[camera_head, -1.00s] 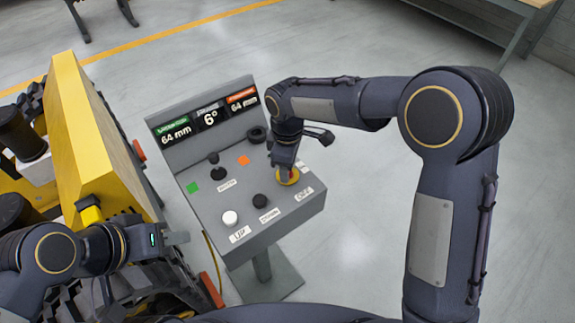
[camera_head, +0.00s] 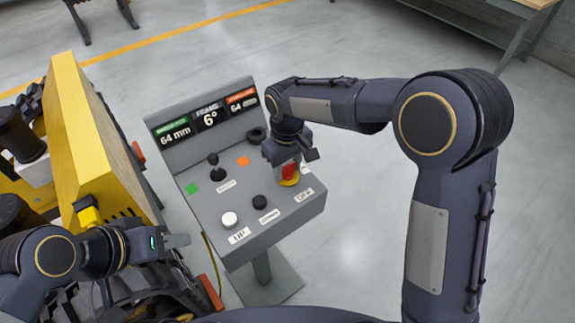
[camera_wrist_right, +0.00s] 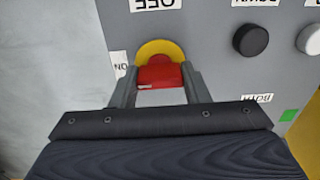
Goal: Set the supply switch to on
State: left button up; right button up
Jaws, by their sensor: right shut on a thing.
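The supply switch, a red handle (camera_head: 290,170) on a round yellow base (camera_head: 291,182), sits at the right of the grey console's sloped panel (camera_head: 245,207). In the right wrist view the red handle (camera_wrist_right: 160,76) is between the two grey fingers of my right gripper (camera_wrist_right: 159,88), which is shut on it. An OFF label (camera_wrist_right: 157,4) lies above it in that view and an ON label (camera_wrist_right: 119,64) to its left. Where the handle points is not clear. My left gripper (camera_head: 178,241) is left of the console; its finger gap cannot be made out.
The panel also has a white button (camera_head: 229,219), a black button (camera_head: 260,202), a small joystick (camera_head: 216,170), and green and orange squares. Displays (camera_head: 208,117) read 64 mm, 6° and 64 mm. A yellow carrier (camera_head: 95,140) stands left. Floor right of the console is clear.

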aim_at(288, 166)
jog(key=shift+r, duration=0.1)
dwell(0.4)
jog(key=o, duration=1)
notch_tip(288, 166, up, 8)
jog(key=shift+f, duration=0.1)
